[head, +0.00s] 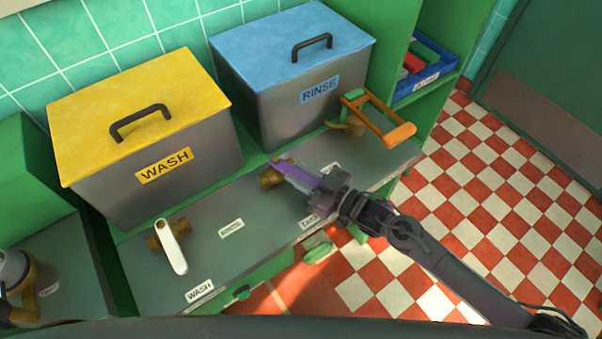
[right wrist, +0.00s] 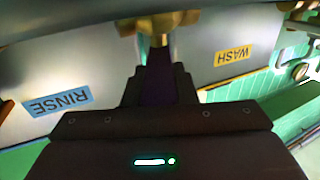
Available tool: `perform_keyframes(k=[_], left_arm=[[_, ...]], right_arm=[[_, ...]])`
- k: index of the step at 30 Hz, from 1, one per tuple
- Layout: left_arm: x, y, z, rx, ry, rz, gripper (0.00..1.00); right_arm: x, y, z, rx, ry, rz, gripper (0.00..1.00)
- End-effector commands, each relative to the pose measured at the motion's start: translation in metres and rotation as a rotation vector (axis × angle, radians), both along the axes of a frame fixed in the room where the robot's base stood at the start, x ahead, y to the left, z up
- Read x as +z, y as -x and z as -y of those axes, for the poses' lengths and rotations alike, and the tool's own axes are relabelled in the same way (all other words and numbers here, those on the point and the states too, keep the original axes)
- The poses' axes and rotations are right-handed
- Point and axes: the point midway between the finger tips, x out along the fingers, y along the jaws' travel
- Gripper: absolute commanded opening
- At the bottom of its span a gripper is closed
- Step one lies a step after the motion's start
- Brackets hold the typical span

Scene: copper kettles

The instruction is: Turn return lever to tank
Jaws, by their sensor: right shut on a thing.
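The return lever is purple (head: 295,175) and sits on a brass valve body (head: 270,178) in the middle of the grey counter. It slants from the valve down to the right, toward a small white label (head: 308,222) that is only partly readable. My right gripper (head: 322,187) is shut on the lever's outer end. In the right wrist view the purple lever (right wrist: 158,75) runs between my fingers up to the brass valve (right wrist: 160,25). My left gripper is not in view.
A white lever (head: 172,246) stands near the WASH label (head: 199,290). A green-and-orange handle (head: 385,122) stands at the right. The yellow-lidded WASH tank (head: 140,150) and blue-lidded RINSE tank (head: 290,75) line the back. Brass fittings (head: 25,295) sit at the left edge.

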Motion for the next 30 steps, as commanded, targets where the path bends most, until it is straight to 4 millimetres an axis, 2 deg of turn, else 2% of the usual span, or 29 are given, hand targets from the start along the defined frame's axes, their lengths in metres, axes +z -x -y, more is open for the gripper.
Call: perform_keyframes(k=[5, 12, 18, 28, 29, 30], left_arm=[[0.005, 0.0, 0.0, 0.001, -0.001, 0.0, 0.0], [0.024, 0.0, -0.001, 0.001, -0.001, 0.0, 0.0], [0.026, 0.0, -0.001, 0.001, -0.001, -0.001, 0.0], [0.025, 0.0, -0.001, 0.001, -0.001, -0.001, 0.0], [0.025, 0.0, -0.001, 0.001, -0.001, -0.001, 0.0], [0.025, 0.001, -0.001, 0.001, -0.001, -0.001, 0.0]], right_arm=[[0.002, 0.003, -0.003, -0.027, -0.005, -0.002, 0.0], [0.003, 0.016, -0.015, -0.242, -0.01, -0.009, 0.0], [0.001, 0.019, -0.019, -0.365, -0.004, -0.003, 0.0], [0.0, 0.019, -0.019, -0.379, 0.0, 0.0, 0.0], [0.0, 0.019, -0.019, -0.379, 0.0, -0.001, 0.28], [0.0, 0.019, -0.019, -0.379, 0.0, -0.001, 0.33]])
